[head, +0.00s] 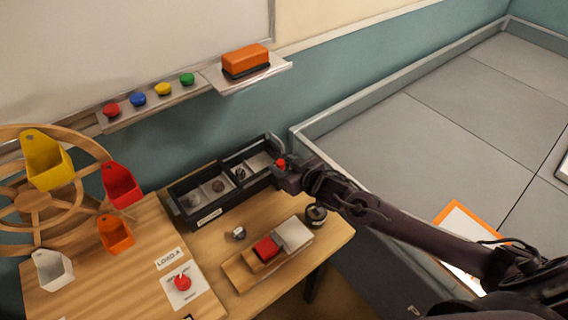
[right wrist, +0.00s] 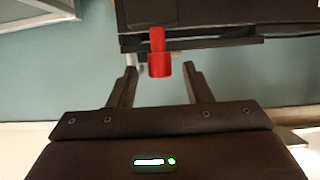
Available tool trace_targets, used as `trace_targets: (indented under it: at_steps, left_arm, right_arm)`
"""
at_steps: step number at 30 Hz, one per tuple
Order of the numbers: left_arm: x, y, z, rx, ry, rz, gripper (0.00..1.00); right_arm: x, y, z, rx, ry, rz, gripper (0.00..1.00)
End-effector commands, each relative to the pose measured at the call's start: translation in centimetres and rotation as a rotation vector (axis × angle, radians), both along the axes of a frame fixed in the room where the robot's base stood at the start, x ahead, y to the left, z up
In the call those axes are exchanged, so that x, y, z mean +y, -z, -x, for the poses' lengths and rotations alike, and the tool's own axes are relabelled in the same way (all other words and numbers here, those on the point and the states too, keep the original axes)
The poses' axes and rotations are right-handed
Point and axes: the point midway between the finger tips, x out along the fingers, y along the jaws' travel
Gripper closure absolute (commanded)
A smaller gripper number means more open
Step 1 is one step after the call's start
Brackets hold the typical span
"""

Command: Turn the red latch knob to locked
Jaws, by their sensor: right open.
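A red latch knob (head: 281,163) shows at the right end of the black compartment box (head: 190,227), beside my right gripper. In the right wrist view the red knob (right wrist: 159,66) has a narrow upright part and a wider lower part. My right gripper (right wrist: 157,75) is open, with one finger on each side of the knob and a gap to each. I cannot tell how far the knob reaches in between the fingers. In the head view my gripper (head: 284,176) partly hides the box's right end. My left gripper is not in view.
A red dial (head: 183,283) sits on a white plate on the table. A wooden block (head: 240,273) with a red piece, a dark round jar (head: 316,214) and a small metal part (head: 238,233) are near the box. A wooden wheel with coloured bins (head: 37,206) stands left.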

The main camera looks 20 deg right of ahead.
Motion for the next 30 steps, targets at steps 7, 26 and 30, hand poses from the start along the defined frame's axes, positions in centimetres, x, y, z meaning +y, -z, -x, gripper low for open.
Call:
trace_targets:
  at_steps: [7,26,30]
  left_arm:
    - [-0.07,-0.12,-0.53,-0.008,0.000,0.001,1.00]
    - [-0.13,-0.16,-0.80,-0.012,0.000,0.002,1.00]
    - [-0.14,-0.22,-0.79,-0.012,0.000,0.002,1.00]
  right_arm:
    - [0.37,0.41,-0.89,0.001,-0.001,0.001,0.55]
    - [0.36,0.40,-0.86,0.001,0.001,0.002,0.99]
    - [0.46,0.40,-0.82,0.001,0.020,0.000,0.99]
